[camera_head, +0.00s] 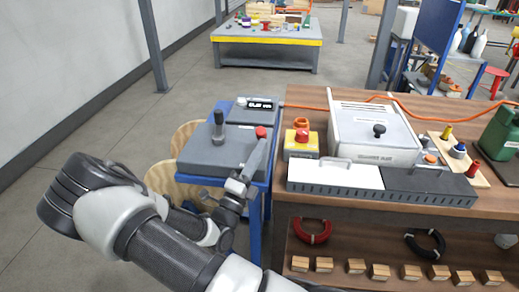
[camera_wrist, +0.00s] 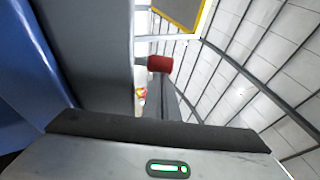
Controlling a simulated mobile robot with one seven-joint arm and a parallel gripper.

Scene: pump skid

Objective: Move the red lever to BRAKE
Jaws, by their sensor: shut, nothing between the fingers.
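The red lever's knob (camera_head: 261,132) shows at the right edge of the grey console (camera_head: 205,155). In the wrist view the red knob (camera_wrist: 160,63) is a short cylinder on a dark stem, beside the console's side. My gripper (camera_head: 259,147) is shut and empty, its slim fingers pointing up close to the knob along the console's right side. In the wrist view my fingers (camera_wrist: 162,88) end just below the knob; I cannot tell whether they touch it. I can read no BRAKE mark, and most of the lever's stem is hidden.
A black-handled lever (camera_head: 218,128) stands on the console, with a dark display box (camera_head: 257,104) behind it. To the right, a wooden bench (camera_head: 300,182) holds a yellow box with a red button (camera_head: 301,142) and a grey-white case (camera_head: 372,140). A narrow gap separates console and bench.

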